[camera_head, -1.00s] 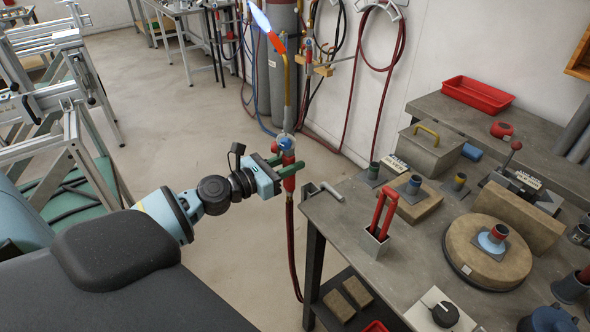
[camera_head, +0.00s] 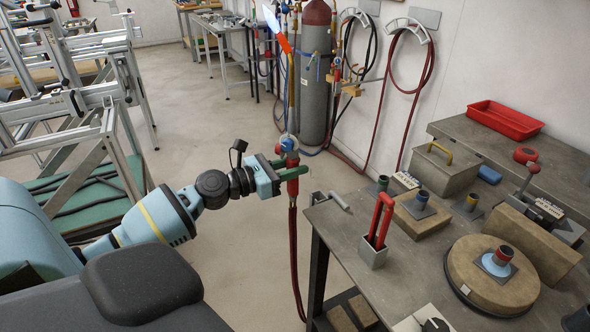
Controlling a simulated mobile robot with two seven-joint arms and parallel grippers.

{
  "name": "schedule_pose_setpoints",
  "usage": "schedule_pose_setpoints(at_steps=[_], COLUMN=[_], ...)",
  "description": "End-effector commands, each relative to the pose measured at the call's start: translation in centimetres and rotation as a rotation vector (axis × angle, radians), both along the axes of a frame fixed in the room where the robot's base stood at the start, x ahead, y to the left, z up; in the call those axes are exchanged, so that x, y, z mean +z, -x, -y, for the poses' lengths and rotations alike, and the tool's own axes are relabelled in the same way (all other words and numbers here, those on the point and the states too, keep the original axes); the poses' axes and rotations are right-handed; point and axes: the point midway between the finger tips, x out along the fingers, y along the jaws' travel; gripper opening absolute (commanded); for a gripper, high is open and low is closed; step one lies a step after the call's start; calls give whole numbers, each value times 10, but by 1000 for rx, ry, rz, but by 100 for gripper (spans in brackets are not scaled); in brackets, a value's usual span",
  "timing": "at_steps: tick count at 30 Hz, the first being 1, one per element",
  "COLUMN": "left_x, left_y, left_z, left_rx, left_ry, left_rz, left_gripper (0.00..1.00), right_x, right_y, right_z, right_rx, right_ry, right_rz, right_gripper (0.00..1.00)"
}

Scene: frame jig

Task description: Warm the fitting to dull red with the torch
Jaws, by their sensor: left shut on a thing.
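My left gripper (camera_head: 283,178) is shut on the red handle of the torch (camera_head: 292,160), held upright just left of the workbench. The torch's brass neck rises to a red-orange tip, with a pale blue flame (camera_head: 272,18) pointing up and left, away from the bench. A fitting with a red upper part and blue base (camera_head: 502,256) stands on a round tan block on the bench, apart from the flame. I cannot see a glow on it. Smaller fittings stand behind it, one on a tan brick (camera_head: 422,199). My right gripper is not in view.
The grey workbench (camera_head: 352,222) carries red-handled tongs in a metal holder (camera_head: 373,252), a lidded box (camera_head: 446,166) and a red tray (camera_head: 505,120). The torch's dark red hose hangs down beside the bench. Aluminium frames stand at left.

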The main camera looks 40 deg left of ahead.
Motion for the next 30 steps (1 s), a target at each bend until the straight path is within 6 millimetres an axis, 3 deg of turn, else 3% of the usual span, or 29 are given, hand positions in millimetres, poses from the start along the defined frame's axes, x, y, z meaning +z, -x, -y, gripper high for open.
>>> schedule_pose_setpoints(at_steps=[11, 30], left_x=[14, 63], left_y=[6, 47], left_z=[7, 56], left_rx=[-25, -179], left_ry=[32, 242], left_rz=[-11, -135], left_gripper=[2, 2], right_x=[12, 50], right_y=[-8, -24], right_z=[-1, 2], right_rx=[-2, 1], right_ry=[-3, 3], right_rz=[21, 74], right_gripper=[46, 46])
